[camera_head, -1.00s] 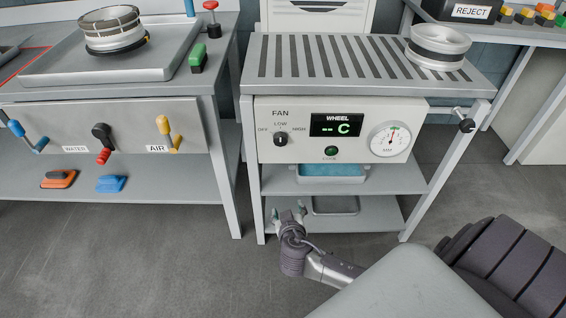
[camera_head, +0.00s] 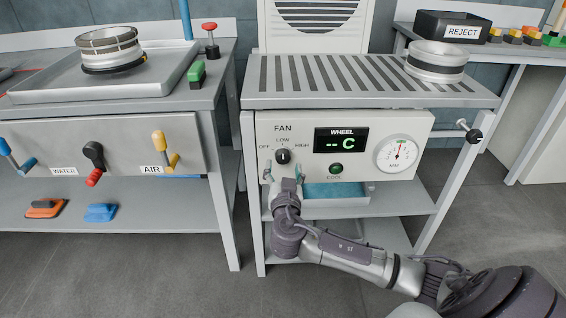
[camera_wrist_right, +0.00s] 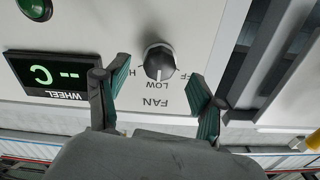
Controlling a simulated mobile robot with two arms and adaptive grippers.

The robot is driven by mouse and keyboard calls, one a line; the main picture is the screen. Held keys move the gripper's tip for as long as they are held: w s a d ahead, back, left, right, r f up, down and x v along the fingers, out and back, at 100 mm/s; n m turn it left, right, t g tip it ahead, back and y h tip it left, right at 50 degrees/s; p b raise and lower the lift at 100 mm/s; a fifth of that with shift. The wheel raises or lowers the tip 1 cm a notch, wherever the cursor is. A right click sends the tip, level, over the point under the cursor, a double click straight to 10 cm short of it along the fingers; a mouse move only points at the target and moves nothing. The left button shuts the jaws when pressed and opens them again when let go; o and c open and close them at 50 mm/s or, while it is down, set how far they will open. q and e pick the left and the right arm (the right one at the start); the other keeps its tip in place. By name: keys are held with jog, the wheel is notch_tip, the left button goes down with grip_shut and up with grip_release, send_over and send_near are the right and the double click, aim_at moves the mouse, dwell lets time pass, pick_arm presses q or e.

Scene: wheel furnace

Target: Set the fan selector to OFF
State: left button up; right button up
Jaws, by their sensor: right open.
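The fan selector (camera_head: 283,156) is a dark round knob on the white front panel (camera_head: 385,120) under the slatted top. Labels OFF, LOW and HIGH stand around it, and its white mark appears to point to LOW. My right gripper (camera_head: 284,172) is open just below and in front of the knob. In the right wrist view, which shows the panel upside down, the knob (camera_wrist_right: 159,62) lies between the two spread green-padded fingers (camera_wrist_right: 160,88), with a gap on both sides. I see no contact with it. My left gripper is not in view.
A WHEEL display (camera_head: 341,140), a green COOL button (camera_head: 336,168) and a dial gauge (camera_head: 397,153) are right of the knob. A bench with WATER and AIR levers (camera_head: 93,155) stands at left.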

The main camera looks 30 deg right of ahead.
aim_at(284, 160)
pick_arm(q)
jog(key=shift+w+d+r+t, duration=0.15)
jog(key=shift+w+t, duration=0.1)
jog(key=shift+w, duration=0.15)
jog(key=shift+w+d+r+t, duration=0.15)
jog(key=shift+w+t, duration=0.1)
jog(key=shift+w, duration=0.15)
pick_arm(e)
jog(key=shift+x, duration=1.85)
